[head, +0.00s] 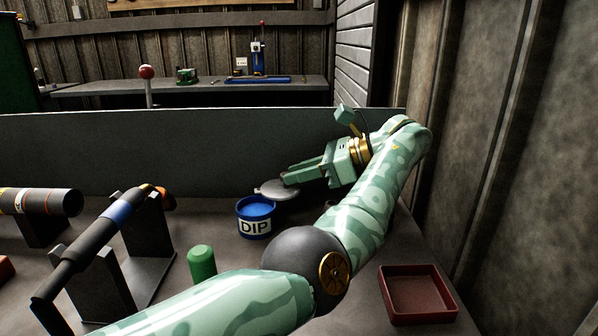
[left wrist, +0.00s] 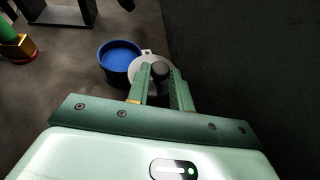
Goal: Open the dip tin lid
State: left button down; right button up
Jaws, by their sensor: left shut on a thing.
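The dip tin (head: 255,228) is a blue can with a white DIP label, upright on the bench; it also shows in the left wrist view (left wrist: 108,74). Its top is uncovered and the blue inside shows. The round grey lid (head: 270,191) is off the opening, at the tin's back right side; it shows in the left wrist view (left wrist: 148,57). I cannot tell whether lid and tin touch. My left gripper (head: 290,179) is shut on the lid's dark knob (left wrist: 161,69). My right gripper is not in view.
A red tray (head: 418,295) lies at the bench's right. A green cylinder (head: 202,263) stands left of the tin. A dark shaft (head: 85,243) rests on stands at the left. A grey panel (head: 170,150) runs behind, and a wall stands at the right.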

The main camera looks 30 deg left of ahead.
pick_arm(q)
jog(key=shift+a, duration=0.1)
dwell(0.3)
jog(key=c, duration=1.6)
grip_release()
jog(key=shift+c, duration=0.2)
jog(key=o, duration=0.4)
jog(key=shift+a, duration=0.2)
jog(key=shift+d, duration=0.1)
